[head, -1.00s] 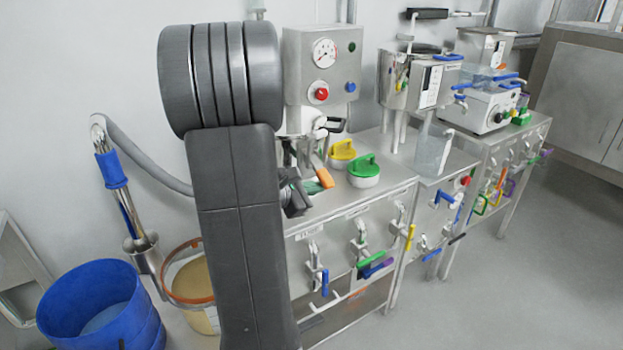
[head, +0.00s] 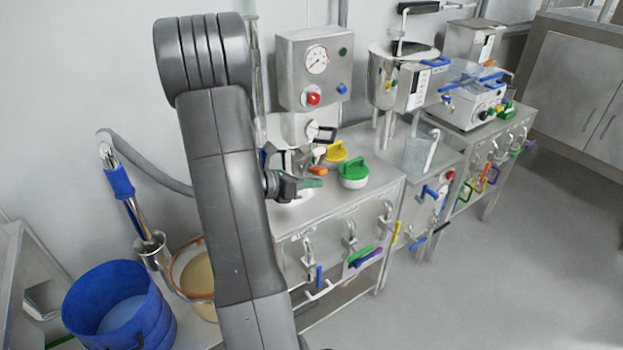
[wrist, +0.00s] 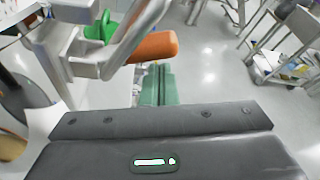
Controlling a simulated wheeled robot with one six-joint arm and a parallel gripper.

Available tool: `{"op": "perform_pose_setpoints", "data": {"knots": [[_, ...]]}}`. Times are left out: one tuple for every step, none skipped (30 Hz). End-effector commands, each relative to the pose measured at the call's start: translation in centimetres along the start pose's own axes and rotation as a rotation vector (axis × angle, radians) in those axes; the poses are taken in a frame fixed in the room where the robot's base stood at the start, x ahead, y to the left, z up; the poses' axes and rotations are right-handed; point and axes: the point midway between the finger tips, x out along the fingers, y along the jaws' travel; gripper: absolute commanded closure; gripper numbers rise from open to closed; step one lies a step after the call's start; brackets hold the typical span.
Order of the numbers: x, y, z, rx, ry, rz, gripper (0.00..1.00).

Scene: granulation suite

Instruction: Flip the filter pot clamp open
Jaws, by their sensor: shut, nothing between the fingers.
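The clamp's orange handle (head: 317,171) is beside the steel and white filter pot (head: 292,158), below the gauge panel in the head view. In the wrist view the orange handle (wrist: 152,47) lies sideways at the end of a grey metal lever (wrist: 132,35), just beyond my fingertips. My gripper (head: 318,183) has green fingers, pressed together and empty, just below the handle in the head view. The fingers also show in the wrist view (wrist: 157,82). I cannot tell whether they touch the handle. My arm hides part of the pot and bench.
Yellow-handled (head: 335,152) and green-handled (head: 354,172) lids sit on the bench, close to the right of my gripper. The gauge panel (head: 314,68) stands behind. A blue bucket (head: 120,312) is at lower left. Open floor (head: 490,270) lies at right.

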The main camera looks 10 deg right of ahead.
Motion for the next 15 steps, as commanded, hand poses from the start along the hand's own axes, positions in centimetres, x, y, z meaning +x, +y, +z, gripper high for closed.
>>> {"op": "perform_pose_setpoints", "data": {"knots": [[-0.11, -0.12, 0.34, 0.001, 0.0, 0.0, 1.0], [-0.12, -0.12, 0.39, 0.001, 0.0, 0.0, 1.0], [-0.15, -0.12, 0.46, 0.001, 0.0, 0.0, 1.0], [-0.16, -0.12, 0.51, 0.002, 0.0, 0.001, 1.0], [-0.18, -0.12, 0.55, 0.002, 0.0, 0.001, 1.0], [-0.19, -0.12, 0.59, 0.002, 0.0, 0.001, 1.0], [-0.2, -0.11, 0.62, 0.003, 0.0, 0.001, 1.0], [-0.21, -0.11, 0.64, 0.003, 0.0, 0.001, 1.0], [-0.21, -0.1, 0.66, 0.003, 0.0, 0.001, 1.0], [-0.22, -0.1, 0.67, 0.003, 0.0, 0.001, 1.0], [-0.22, -0.1, 0.68, 0.004, 0.0, 0.001, 1.0], [-0.22, -0.09, 0.69, 0.004, 0.0, 0.001, 1.0], [-0.22, -0.09, 0.69, 0.004, 0.0, 0.001, 1.0], [-0.23, -0.09, 0.7, 0.004, -0.001, 0.001, 1.0], [-0.23, -0.09, 0.7, 0.004, -0.001, 0.001, 1.0]]}}
